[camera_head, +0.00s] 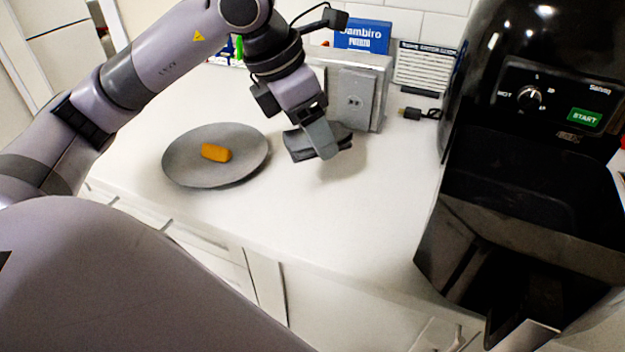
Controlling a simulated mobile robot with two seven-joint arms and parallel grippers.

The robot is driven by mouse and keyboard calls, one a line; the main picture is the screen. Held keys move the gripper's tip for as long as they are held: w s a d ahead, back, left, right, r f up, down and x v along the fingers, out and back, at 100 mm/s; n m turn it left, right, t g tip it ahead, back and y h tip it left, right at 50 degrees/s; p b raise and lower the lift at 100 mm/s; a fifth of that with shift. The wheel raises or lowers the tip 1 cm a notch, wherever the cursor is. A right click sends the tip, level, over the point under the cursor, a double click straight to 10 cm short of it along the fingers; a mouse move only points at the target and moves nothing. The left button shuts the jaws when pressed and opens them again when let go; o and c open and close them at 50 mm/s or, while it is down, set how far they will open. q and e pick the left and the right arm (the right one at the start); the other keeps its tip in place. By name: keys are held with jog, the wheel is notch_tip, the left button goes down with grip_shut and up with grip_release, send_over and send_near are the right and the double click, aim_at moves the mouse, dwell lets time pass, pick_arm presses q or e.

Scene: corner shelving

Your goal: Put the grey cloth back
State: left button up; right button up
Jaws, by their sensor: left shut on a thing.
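The grey cloth (298,146) is a dark grey folded piece at the middle of the counter, just right of the plate. My left gripper (322,146) comes down from above and is shut on the cloth. Its finger covers part of the cloth. I cannot tell whether the cloth touches the counter. My right gripper does not show.
A grey plate (185,165) with an orange block (215,153) lies left of the cloth. A grey metal box (357,100), a blue box (361,37) and a black cable plug (411,113) are behind. A black air fryer (535,70) with its drawer open stands right. The front counter is clear.

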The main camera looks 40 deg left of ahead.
aim_at(289, 139)
pick_arm(q)
notch_tip(289, 139, down, 5)
jog(key=shift+f, duration=0.15)
notch_tip(289, 139, down, 4)
jog(key=shift+f, duration=0.1)
jog(key=shift+b, duration=0.3)
jog(key=shift+f, duration=0.1)
jog(key=o, duration=0.9)
jog(key=shift+r, duration=0.35)
jog(key=v, duration=1.1)
jog(key=shift+s+a+r, duration=0.15)
jog(key=shift+r, duration=0.15)
